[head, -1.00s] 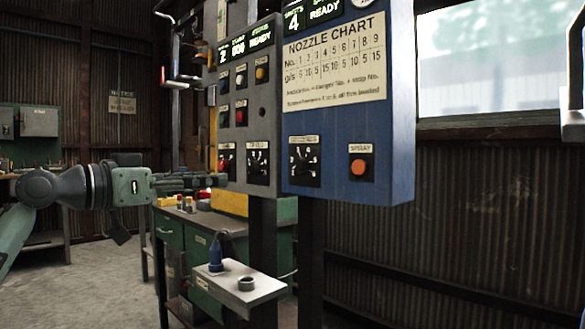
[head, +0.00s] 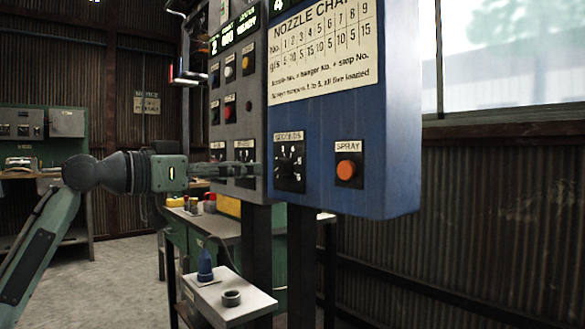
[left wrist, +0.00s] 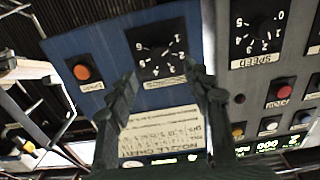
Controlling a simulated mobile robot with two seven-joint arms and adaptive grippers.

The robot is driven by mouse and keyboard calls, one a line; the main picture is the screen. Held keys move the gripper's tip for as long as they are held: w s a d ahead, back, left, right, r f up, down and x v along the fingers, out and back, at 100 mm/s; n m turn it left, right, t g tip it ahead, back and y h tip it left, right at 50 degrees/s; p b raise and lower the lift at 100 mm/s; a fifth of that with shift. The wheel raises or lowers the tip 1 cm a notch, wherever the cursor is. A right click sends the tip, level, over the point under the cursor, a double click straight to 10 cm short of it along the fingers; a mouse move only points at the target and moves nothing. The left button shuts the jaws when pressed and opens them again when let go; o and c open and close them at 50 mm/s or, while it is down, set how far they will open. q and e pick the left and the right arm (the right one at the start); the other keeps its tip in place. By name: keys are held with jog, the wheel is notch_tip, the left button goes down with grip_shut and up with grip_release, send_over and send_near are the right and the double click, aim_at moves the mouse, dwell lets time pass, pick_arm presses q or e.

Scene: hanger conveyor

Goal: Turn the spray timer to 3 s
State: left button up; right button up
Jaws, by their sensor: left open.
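The spray timer (head: 290,162) is a black dial plate marked SECONDS on the blue panel, left of the orange SPRAY button (head: 347,170). It shows upside down in the left wrist view (left wrist: 157,50) with a ring of white numbers. I cannot tell which number its knob points at. My left gripper (head: 252,168) is open and empty, its fingertips just left of the timer in the head view. In the left wrist view its two fingers (left wrist: 162,73) stand apart below the dial, in front of the panel. My right gripper is not in view.
The grey panel (head: 233,100) beside the blue one has a SPEED dial (left wrist: 258,25) and several buttons. A nozzle chart (head: 322,45) is above the timer.

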aim_at(279, 167)
pick_arm(q)
jog(key=x, duration=0.8)
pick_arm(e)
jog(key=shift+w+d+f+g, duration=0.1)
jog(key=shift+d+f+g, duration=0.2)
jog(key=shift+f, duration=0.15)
pick_arm(q)
jog(key=shift+c, duration=0.3)
jog(key=c, duration=1.1)
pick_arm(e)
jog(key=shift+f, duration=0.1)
